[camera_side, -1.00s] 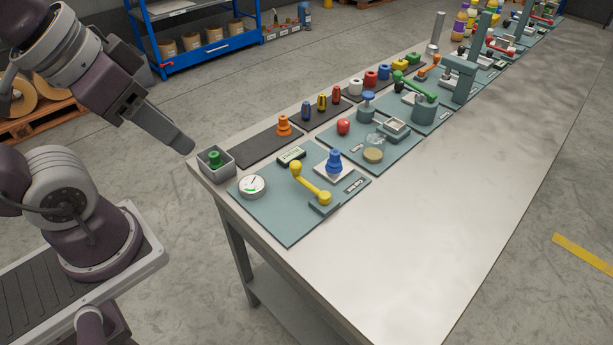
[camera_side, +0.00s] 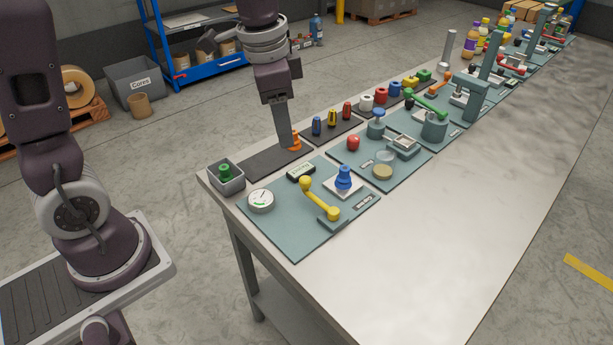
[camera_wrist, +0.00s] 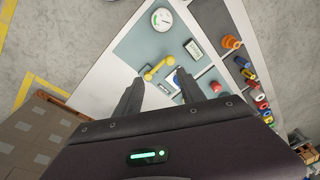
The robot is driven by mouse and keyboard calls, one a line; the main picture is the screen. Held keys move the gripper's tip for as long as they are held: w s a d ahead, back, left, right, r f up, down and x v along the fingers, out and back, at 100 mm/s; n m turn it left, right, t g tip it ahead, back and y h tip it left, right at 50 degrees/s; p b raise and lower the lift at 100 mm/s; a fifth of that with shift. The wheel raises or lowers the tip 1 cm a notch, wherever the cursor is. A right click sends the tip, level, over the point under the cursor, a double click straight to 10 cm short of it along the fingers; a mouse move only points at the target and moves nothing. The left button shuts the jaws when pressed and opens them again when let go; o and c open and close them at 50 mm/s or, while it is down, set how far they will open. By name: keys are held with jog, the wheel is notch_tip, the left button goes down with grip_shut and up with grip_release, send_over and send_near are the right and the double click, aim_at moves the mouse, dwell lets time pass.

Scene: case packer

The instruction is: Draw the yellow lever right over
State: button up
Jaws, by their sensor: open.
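The yellow lever (camera_side: 320,200) lies on the nearest teal panel (camera_side: 285,235). Its round knob is at the upper left end and its pivot at the lower right, near a small label. In the wrist view the yellow lever (camera_wrist: 158,69) shows beyond my fingertips, between and ahead of them. My gripper (camera_side: 287,146) is above the dark mat beside the orange piece, up and left of the lever, apart from it. In the wrist view my gripper (camera_wrist: 168,80) has its two fingers spread with nothing between them.
A dial gauge (camera_side: 261,201), a small display (camera_side: 300,171) and a blue knobbed piece (camera_side: 343,179) share the panel with the lever. A grey bin (camera_side: 226,178) with a green piece stands at the table corner. The table's front right is clear.

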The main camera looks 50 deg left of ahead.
aim_at(305, 178)
jog(key=w+f+m, duration=0.1)
jog(key=w+f, duration=0.1)
jog(key=f, duration=0.1)
jog(key=w+f+g, duration=0.1)
jog(key=w+f, duration=0.1)
jog(key=f, duration=0.1)
jog(key=w+a+f+m, duration=0.1)
jog(key=w+f, duration=0.1)
jog(key=f, duration=0.1)
jog(key=shift+f+m+g, duration=0.2)
jog(key=shift+m+g, duration=0.1)
jog(key=shift+g, duration=0.1)
notch_tip(305, 178, down, 8)
jog(key=shift+w+r, duration=0.1)
jog(key=shift+r, duration=0.15)
jog(key=shift+c, duration=0.2)
grip_shut()
